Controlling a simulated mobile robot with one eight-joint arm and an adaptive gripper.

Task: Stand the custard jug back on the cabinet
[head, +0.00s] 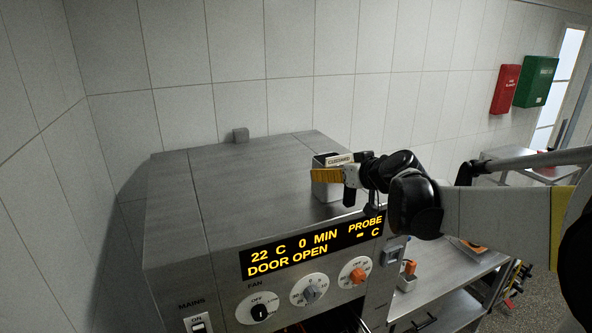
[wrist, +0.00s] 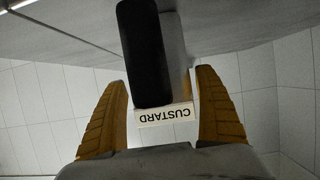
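The custard jug (head: 327,192) is a grey, box-like vessel with a dark opening and a pale CUSTARD label (head: 340,160). It looks upright at the right front of the steel cabinet's top (head: 235,185); whether its base touches the top I cannot tell. My gripper (head: 335,176) is at the jug's upper part, one yellow finger across its near side. In the wrist view my gripper (wrist: 162,105) has its yellow fingers apart, either side of the upside-down label (wrist: 165,115) and the black handle (wrist: 143,55). Narrow gaps show beside the label.
The cabinet's display (head: 312,244) reads DOOR OPEN, above several knobs. A lower steel bench (head: 440,285) lies to the right. The left of the cabinet top is bare.

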